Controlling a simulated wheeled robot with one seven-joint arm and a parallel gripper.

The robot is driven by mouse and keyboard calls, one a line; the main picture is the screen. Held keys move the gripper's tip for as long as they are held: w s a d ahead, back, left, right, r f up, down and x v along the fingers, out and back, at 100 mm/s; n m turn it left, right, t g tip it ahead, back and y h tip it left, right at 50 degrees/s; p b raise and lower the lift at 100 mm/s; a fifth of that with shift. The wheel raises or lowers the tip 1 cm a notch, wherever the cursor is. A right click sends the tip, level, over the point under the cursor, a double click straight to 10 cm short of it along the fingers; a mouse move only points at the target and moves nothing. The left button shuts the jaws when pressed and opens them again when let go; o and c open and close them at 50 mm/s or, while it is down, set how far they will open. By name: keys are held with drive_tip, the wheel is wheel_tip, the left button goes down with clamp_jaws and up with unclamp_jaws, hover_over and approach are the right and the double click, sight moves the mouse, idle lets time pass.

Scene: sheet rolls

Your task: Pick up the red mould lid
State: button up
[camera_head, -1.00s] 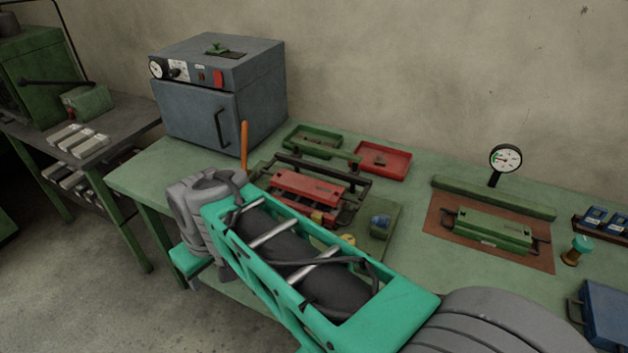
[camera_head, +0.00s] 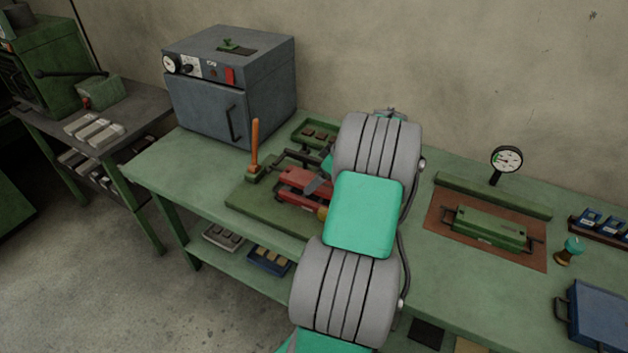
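The red mould lid (camera_head: 297,189) lies in the fixture on the green base plate (camera_head: 247,207), in the middle of the bench. Its right part is hidden behind my arm.
An orange-handled lever (camera_head: 255,144) stands upright left of the lid. A green tray (camera_head: 298,137) is behind it. The grey oven (camera_head: 237,85) stands at the back left. A green mould (camera_head: 490,228) and a dial gauge (camera_head: 507,160) are to the right. The bench's left end is clear.

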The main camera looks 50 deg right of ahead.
drive_tip(key=shift+x, duration=0.8)
clamp_jaws()
drive_tip(key=shift+r, duration=0.2)
idle(0.3)
